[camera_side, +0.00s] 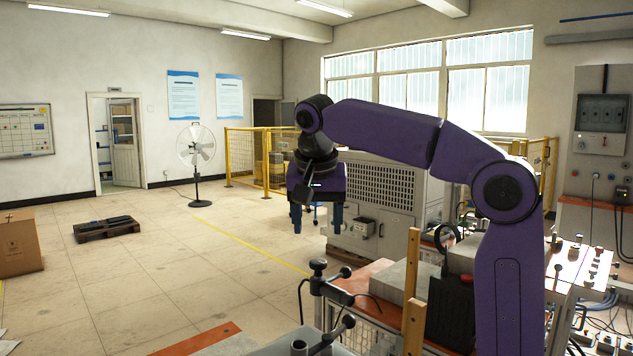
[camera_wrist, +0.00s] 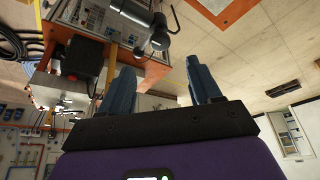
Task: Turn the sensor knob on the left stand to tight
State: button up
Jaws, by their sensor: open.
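My gripper (camera_side: 317,224) hangs from my purple arm with its two blue-grey fingers spread and pointing down. It is open and empty, and also shows in the wrist view (camera_wrist: 160,66). In the side view, a black stand fitting with a knob-like end (camera_side: 318,268) stands low in the foreground, below my gripper in the picture. A second dark fitting (camera_side: 345,324) sits below it. My gripper appears apart from both. In the wrist view, a dark cylindrical fitting (camera_wrist: 150,18) shows beyond the fingers. I cannot tell which part is the sensor knob or how tight it is.
A workbench with an orange edge (camera_side: 362,280) holds a grey block (camera_side: 398,280) and a black box (camera_side: 450,312) near my arm. A large grey cabinet (camera_side: 362,250) stands behind. Open floor (camera_side: 180,270) lies to the left, with a pallet (camera_side: 106,229) and a fan (camera_side: 196,150).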

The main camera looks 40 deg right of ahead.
jog(key=v, duration=0.8)
jog(key=shift+r, duration=0.3)
dwell(0.3)
jog(key=s+a+f+n+y, duration=0.2)
jog(key=s+f+n, duration=0.2)
jog(key=f+n, duration=0.25)
jog(key=s+a+f+n+y, duration=0.2)
jog(key=s+f+n, duration=0.2)
jog(key=f+n, duration=0.25)
jog(key=s+d+f+n+g, duration=0.1)
jog(key=s+d+f+n, duration=0.3)
jog(key=s+f, duration=0.5)
jog(key=s+d+f+n+g, duration=0.2)
jog(key=s+d+f+n, duration=0.2)
jog(key=s+f, duration=0.5)
jog(key=shift+s+d+f+n, duration=0.25)
jog(key=shift+s+d+n, duration=0.25)
jog(key=shift+s, duration=0.45)
